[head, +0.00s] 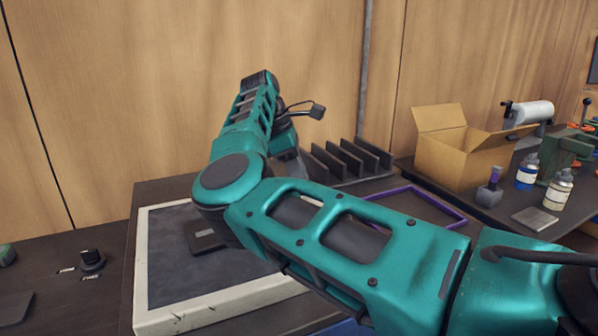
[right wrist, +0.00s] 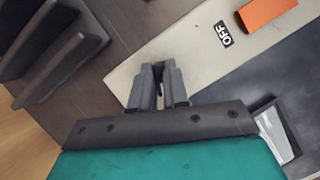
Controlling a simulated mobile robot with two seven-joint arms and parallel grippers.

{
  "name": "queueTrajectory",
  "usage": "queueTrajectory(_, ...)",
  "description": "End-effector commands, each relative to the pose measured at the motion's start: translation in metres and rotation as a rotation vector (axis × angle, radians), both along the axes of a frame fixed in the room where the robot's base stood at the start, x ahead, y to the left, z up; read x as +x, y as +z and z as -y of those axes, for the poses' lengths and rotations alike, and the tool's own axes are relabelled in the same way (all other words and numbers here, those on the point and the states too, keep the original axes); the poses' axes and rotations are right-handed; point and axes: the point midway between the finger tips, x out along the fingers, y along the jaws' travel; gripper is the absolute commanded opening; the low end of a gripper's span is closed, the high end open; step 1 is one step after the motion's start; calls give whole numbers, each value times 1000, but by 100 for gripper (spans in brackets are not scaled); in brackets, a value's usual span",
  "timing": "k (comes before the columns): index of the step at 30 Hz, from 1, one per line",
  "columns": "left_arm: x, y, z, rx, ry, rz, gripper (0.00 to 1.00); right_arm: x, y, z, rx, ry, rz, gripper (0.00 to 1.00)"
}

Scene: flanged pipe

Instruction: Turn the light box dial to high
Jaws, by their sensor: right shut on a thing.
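The light box (head: 142,275) has a pale frame around a dark panel and lies on the bench, partly behind my right arm in the head view. In the right wrist view its pale frame (right wrist: 190,50) carries an OFF label (right wrist: 223,34) and an orange switch (right wrist: 266,13). My right gripper (right wrist: 159,72) is at the frame's edge, its grey fingers shut on a small dark thing, probably the dial. The fingers hide most of it, so its setting cannot be read. In the head view my arm hides the right fingertips. My left gripper is not in view.
A dark slotted rack (head: 345,160) stands behind the box. A purple-edged frame (head: 455,212), an open cardboard box (head: 450,150) and bottles (head: 557,190) are at right. A black knob (head: 92,260) with small labels is at left. A dark block (head: 205,238) lies on the panel.

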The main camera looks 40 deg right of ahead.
Motion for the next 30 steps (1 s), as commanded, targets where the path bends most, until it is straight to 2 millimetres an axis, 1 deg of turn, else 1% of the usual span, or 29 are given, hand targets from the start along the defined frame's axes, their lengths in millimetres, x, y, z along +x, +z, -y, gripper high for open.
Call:
queueTrajectory(9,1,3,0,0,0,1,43,0,1,0,0,-87,3,0)
queueTrajectory(23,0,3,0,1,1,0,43,0,1,0,-1,-98,3,0)
queueTrajectory(24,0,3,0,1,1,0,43,0,1,0,-1,-98,3,19)
queueTrajectory(30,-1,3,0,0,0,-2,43,0,1,0,1,-97,2,38)
